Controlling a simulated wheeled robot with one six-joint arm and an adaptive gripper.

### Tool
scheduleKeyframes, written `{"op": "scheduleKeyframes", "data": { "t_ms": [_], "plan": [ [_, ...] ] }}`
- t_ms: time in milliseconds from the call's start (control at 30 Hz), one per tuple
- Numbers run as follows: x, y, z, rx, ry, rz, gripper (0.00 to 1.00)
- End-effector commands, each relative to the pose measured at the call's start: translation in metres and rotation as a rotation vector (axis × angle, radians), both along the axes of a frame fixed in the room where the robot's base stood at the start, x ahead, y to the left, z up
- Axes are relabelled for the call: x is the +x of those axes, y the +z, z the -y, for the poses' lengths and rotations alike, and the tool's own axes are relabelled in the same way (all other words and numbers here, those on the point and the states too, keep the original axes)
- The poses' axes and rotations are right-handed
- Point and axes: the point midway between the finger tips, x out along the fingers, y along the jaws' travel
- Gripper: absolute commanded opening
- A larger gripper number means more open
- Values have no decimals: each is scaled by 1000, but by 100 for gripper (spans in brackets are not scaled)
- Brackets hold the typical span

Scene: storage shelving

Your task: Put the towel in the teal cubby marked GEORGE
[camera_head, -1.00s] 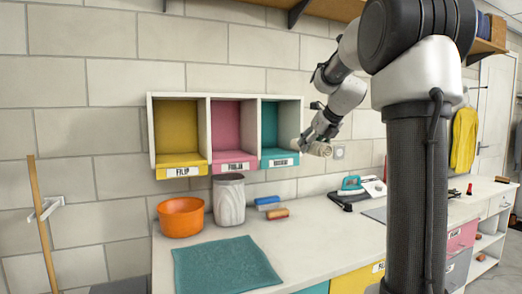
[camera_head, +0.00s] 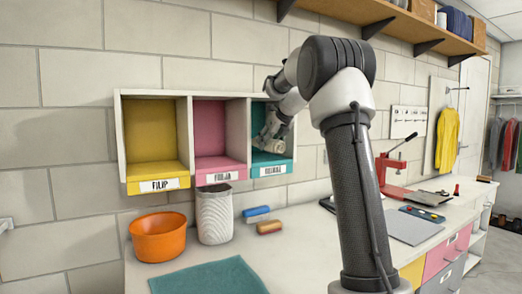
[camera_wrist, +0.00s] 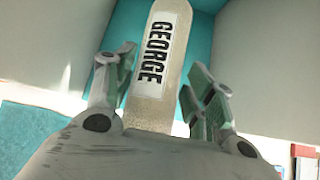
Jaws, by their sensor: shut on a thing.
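The teal cubby (camera_head: 270,157) is the right one of three in the wall unit. Its front label is blurred in the head view. My gripper (camera_head: 270,128) is at the mouth of this cubby, partly inside it. In the wrist view my gripper (camera_wrist: 160,95) has a finger on each side of a beige rolled towel (camera_wrist: 150,108) and is shut on it. The towel carries a white tag reading GEORGE. Teal and white cubby walls (camera_wrist: 208,45) surround its far end. The head view shows the towel only as a small pale shape beside the fingers.
The yellow cubby (camera_head: 152,138) marked FILIP and the pink cubby (camera_head: 210,125) look empty. An orange bowl (camera_head: 159,240), a ribbed bin (camera_head: 214,217) and small brushes or blocks stand on the counter below. A teal mat (camera_head: 210,278) lies in front. A wooden shelf (camera_head: 400,22) hangs above.

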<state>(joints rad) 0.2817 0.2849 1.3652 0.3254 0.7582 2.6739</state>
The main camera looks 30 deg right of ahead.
Motion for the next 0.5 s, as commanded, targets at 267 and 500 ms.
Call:
{"op": "scheduleKeyframes", "data": {
  "t_ms": [267,500],
  "plan": [
    [52,0,-2,-1,1,0,19],
    [64,-11,-3,1,0,-3,19]
  ]
}}
